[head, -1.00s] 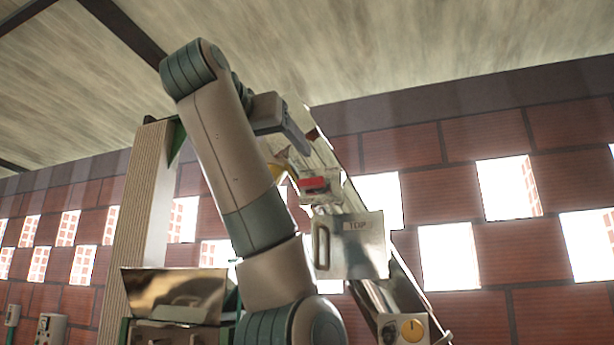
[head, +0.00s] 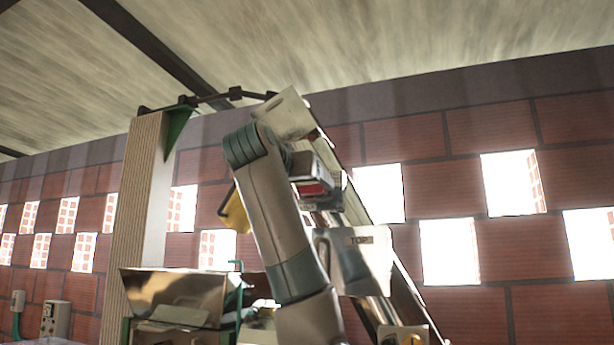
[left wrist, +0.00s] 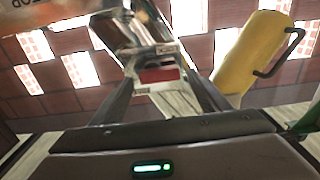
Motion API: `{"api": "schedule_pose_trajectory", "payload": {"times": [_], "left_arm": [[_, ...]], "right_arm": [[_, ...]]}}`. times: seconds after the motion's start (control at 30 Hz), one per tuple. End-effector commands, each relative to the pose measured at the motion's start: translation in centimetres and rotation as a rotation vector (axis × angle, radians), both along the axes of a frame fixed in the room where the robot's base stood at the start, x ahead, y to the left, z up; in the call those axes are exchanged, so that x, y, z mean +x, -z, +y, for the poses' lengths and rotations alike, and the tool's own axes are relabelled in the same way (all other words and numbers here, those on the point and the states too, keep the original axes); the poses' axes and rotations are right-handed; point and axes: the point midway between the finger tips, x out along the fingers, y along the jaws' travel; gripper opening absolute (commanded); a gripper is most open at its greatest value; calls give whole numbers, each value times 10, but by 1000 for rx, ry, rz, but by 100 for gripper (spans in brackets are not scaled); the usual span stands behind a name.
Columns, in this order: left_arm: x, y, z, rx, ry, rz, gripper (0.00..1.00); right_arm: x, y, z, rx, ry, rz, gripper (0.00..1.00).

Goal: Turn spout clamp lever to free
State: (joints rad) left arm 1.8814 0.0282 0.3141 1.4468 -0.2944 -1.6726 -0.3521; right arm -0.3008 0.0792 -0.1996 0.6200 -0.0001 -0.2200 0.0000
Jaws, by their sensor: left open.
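My left gripper (left wrist: 160,98) is open and empty in the left wrist view. A pale bracket with a red face (left wrist: 158,75) shows between its fingers, apparently beyond the tips; I cannot tell if they touch. In the head view the red face (head: 313,188) is just right of my left wrist, and the gripper's fingers are hard to make out against it. In the head view the yellow spout (head: 236,210) is partly hidden behind my arm. I cannot make out which part is the clamp lever. My right gripper is not in view.
A sloping metal elevator chute (head: 345,180) runs behind my arm, with a plate marked TOP (head: 375,262) on it. A shiny metal hopper (head: 170,295) and a ribbed post (head: 140,205) stand at left. A brick wall (head: 480,255) is behind.

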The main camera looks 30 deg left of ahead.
Motion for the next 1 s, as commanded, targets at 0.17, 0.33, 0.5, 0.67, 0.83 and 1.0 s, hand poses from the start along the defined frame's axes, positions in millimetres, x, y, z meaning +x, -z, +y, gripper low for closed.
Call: {"api": "schedule_pose_trajectory", "payload": {"times": [0.17, 0.33, 0.5, 0.67, 0.83, 1.0], "left_arm": [[8, 0, 2, 0, 0, 0, 70], [9, 1, 2, 0, 0, -1, 70], [9, 1, 2, 0, 0, 0, 60], [8, 1, 2, 0, 0, 0, 28], [8, 1, 2, 3, 0, 1, 28], [8, 2, 3, 25, -1, 7, 28]], "right_arm": [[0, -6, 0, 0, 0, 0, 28], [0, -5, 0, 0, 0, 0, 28], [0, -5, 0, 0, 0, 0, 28], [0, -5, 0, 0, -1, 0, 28], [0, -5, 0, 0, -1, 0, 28], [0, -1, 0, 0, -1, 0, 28]]}}
